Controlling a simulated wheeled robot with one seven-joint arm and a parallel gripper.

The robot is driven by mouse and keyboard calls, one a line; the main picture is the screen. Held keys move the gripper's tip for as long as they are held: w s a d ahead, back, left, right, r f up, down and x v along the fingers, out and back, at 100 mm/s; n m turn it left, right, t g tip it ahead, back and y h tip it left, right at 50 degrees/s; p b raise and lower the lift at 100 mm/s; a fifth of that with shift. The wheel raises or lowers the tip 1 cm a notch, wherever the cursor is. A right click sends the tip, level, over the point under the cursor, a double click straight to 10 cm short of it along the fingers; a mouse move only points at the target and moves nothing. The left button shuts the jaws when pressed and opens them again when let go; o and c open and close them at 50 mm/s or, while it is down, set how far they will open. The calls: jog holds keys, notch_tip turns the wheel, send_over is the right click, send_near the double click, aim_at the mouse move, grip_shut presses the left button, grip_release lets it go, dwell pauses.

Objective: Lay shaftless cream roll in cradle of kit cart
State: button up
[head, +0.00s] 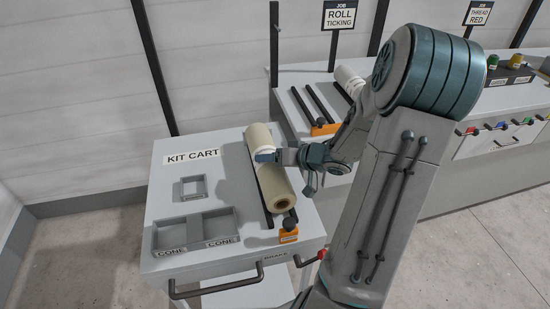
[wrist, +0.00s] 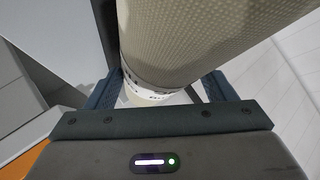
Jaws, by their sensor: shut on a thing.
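The cream roll (head: 272,180) lies lengthwise over the cradle (head: 268,217) of the kit cart (head: 222,250), in line with its dark rails. The roll's near end shows an open core, with no shaft. My gripper (head: 266,157) is shut on the roll around its middle, at a white band. In the wrist view the roll (wrist: 205,40) runs between the two fingers of my gripper (wrist: 160,92), with printed text on the band. The roll hides much of the cradle, and I cannot tell whether it rests fully on the rails.
An orange block (head: 289,236) sits at the cradle's near end. The cart top also has a small square holder (head: 193,188) and a two-part cone tray (head: 195,231). Behind, a bench (head: 292,88) carries dark rails and a white roll (head: 348,80). A red-ended lever (head: 320,255) protrudes at the cart's front.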

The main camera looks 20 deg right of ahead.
jog(key=o, duration=1.4)
jog(key=shift+c, duration=0.2)
jog(key=p+v, duration=0.3)
jog(key=v, duration=1.1)
jog(key=w+r+h, duration=0.5)
jog(key=r+h, duration=0.2)
jog(key=h, duration=0.3)
jog(key=s+a+n+g+y, duration=0.1)
jog(key=s+a+g+y, duration=0.3)
jog(key=s+a, duration=1.1)
jog(key=a+g, duration=0.3)
jog(key=shift+s+a+f, duration=0.2)
jog(key=shift+f, duration=0.1)
